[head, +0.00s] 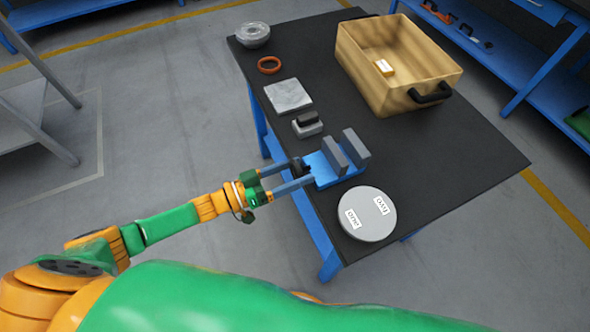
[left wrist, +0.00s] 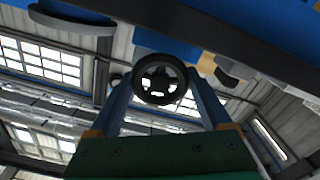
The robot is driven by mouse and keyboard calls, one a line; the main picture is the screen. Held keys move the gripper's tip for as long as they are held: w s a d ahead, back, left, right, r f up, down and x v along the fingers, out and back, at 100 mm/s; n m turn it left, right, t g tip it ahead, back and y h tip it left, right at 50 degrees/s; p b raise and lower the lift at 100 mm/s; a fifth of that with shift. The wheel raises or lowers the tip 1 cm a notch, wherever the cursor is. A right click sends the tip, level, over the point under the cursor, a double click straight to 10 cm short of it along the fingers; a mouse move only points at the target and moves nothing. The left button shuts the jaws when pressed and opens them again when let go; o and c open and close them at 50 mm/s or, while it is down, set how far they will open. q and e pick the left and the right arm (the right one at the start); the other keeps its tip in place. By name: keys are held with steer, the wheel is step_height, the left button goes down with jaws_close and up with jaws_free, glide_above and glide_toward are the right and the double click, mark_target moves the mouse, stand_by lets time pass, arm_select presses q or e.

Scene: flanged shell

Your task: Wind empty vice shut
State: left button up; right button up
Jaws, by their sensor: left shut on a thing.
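The vice has a blue base (head: 322,172) on the near left part of the dark table. Its two grey upright jaws, one nearer my arm (head: 334,156) and one farther right (head: 356,148), stand apart with an empty gap between them. A black handwheel (head: 298,165) sits at the vice's left end, partly hidden by my fingers. My left gripper (head: 301,172) reaches in from the left and is shut on the handwheel. In the left wrist view the spoked handwheel (left wrist: 138,77) lies between the two fingertips of the gripper (left wrist: 163,90). My right gripper is not seen.
A round grey disc (head: 366,222) with two white labels lies close in front of the vice. Behind it are a small grey and black block (head: 307,127), a grey plate (head: 288,97), an orange ring (head: 269,65), a round grey flanged part (head: 252,36) and a wooden box (head: 420,92).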

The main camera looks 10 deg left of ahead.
arm_select(q)
steer(key=n, duration=0.3)
steer(key=shift+n, duration=0.3)
steer(key=n, duration=0.3)
steer(key=shift+f+n, duration=0.1)
steer(key=shift+n, duration=0.2)
steer(key=n+b, duration=0.1)
steer(key=n, duration=0.5)
steer(key=n+b, duration=0.1)
steer(key=n, duration=0.5)
steer(key=shift+f+n, duration=0.1)
steer(key=shift+n, duration=0.3)
steer(key=n+b, duration=0.1)
steer(key=n, duration=0.5)
steer(key=shift+b, duration=0.35)
steer(key=shift+f+n+b, duration=0.1)
steer(key=shift+n+b, duration=0.35)
steer(key=shift+n, duration=0.55)
steer(key=shift+n+b, duration=0.3)
steer(key=shift+b, duration=0.05)
steer(key=n+b, duration=0.2)
steer(key=b, duration=0.2)
steer(key=shift+n+b, duration=0.4)
steer(key=shift+b, duration=0.15)
